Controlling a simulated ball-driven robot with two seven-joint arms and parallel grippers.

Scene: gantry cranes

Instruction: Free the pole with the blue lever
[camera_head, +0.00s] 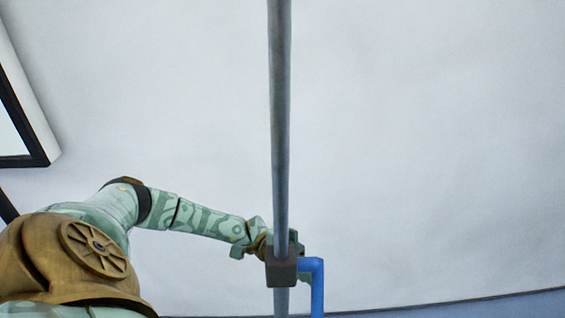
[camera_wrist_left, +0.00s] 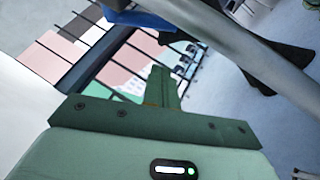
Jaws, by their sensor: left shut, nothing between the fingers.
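A grey pole (camera_head: 280,130) stands upright in the middle of the head view. A dark block (camera_head: 281,268) sits around it low in the view. The blue lever (camera_head: 317,285) comes out of the block's right side and bends downward. My left gripper (camera_head: 268,243) is beside and behind the pole, just above the block, and the pole partly hides it. In the left wrist view my left gripper (camera_wrist_left: 164,88) is shut and empty. The pole (camera_wrist_left: 240,52) crosses that view diagonally beyond the fingers, and a blue part (camera_wrist_left: 130,16), likely the lever, shows at the top.
A black-framed window or panel (camera_head: 38,140) is at the left of the head view. The pale wall (camera_head: 430,150) right of the pole is clear. Dark parts (camera_wrist_left: 285,52) show behind the pole in the left wrist view; I cannot tell what they are.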

